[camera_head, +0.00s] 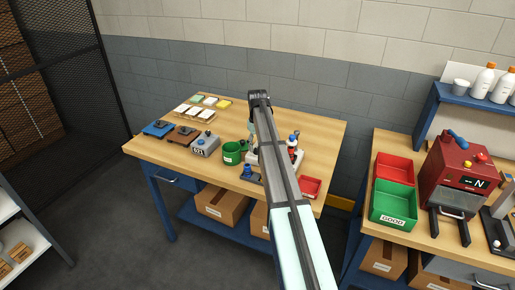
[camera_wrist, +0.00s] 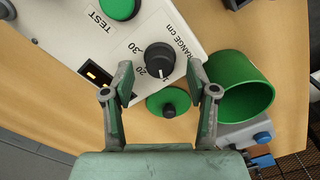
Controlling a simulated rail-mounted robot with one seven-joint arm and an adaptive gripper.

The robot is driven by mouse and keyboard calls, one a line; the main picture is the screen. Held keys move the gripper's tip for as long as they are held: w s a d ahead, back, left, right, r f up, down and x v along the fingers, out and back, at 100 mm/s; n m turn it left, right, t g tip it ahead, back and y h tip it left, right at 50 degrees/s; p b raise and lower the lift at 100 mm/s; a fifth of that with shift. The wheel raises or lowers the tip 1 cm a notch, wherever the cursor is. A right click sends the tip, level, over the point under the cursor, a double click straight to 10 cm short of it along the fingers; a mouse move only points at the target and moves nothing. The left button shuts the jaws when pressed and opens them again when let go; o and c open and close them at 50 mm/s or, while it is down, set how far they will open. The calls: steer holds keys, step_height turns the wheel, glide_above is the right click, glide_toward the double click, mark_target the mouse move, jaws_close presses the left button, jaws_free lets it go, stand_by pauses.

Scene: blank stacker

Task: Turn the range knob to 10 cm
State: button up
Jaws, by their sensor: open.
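The range knob (camera_wrist: 160,58) is a black round knob on a white instrument panel (camera_wrist: 190,18) in the wrist view. Printed beside it are "RANGE cm", 30, 20 and a partly visible number starting with 1. My gripper (camera_wrist: 160,75) is open, with one finger to each side of the knob's lower edge; contact is not visible.
The panel has a green button (camera_wrist: 119,7) and a lit display (camera_wrist: 96,74). A green cup (camera_wrist: 240,86) and a green disc with a black knob (camera_wrist: 168,103) are close by. A red bin (camera_head: 311,187) lies at the bench's right front.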

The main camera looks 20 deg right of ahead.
mark_target(257, 148)
step_height(257, 148, up, 10)
steer(key=shift+r, duration=0.25)
stand_by(0.5)
